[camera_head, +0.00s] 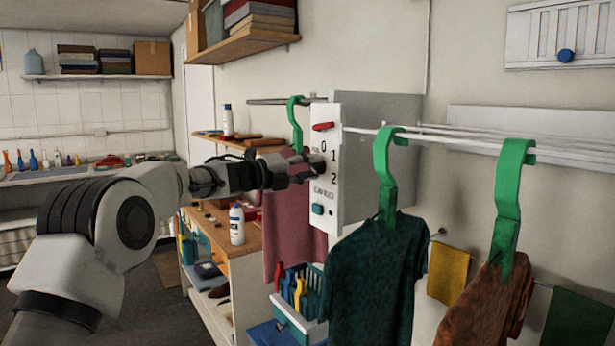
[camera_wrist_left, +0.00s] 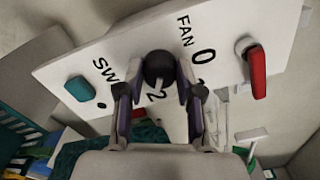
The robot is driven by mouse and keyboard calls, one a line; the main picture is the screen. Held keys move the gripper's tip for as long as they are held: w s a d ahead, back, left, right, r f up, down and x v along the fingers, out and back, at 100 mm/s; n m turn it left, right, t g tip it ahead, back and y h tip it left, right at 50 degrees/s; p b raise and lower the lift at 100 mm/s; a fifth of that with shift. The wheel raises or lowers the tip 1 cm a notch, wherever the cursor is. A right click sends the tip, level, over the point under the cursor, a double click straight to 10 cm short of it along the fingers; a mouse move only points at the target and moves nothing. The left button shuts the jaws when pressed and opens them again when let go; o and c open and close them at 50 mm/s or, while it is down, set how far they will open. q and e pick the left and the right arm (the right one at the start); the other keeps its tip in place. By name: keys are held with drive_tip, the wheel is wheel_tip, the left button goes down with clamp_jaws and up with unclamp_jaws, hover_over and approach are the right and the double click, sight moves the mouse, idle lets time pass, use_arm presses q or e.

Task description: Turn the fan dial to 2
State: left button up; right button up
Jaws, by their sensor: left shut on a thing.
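A white control panel (camera_head: 324,219) hangs on the wall side, marked 0, 1 and 2 from top to bottom. The panel also shows in the left wrist view (camera_wrist_left: 122,52) with the word FAN beside the 0. My left gripper (camera_head: 306,168) reaches the panel from the left. In the left wrist view my left gripper (camera_wrist_left: 158,88) is shut on the round black fan dial (camera_wrist_left: 158,66), with one finger on either side. The printed 2 shows between the fingers. The fingers partly hide the dial, and I cannot tell which number it points to. My right gripper is not in view.
The panel also has a red lever (camera_head: 323,126) near its top and a teal knob (camera_head: 317,209) below. Green hangers (camera_head: 386,165) with shirts hang right of the panel. A wooden counter with a white bottle (camera_head: 237,224) stands below my left arm.

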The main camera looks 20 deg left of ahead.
use_arm(q)
drive_tip(key=shift+r+m+b, duration=0.15)
drive_tip(key=shift+m+b, duration=0.25)
drive_tip(key=shift+m, duration=0.4)
drive_tip(key=o, duration=1.2)
drive_tip(key=shift+d, duration=0.15)
drive_tip(key=shift+w+d+f, duration=0.15)
drive_tip(key=shift+d+f, duration=0.05)
drive_tip(key=shift+a, duration=0.2)
drive_tip(key=v, duration=1.1)
drive_tip(key=shift+s+a, duration=0.1)
drive_tip(key=shift+s, duration=0.25)
drive_tip(key=shift+a, duration=0.1)
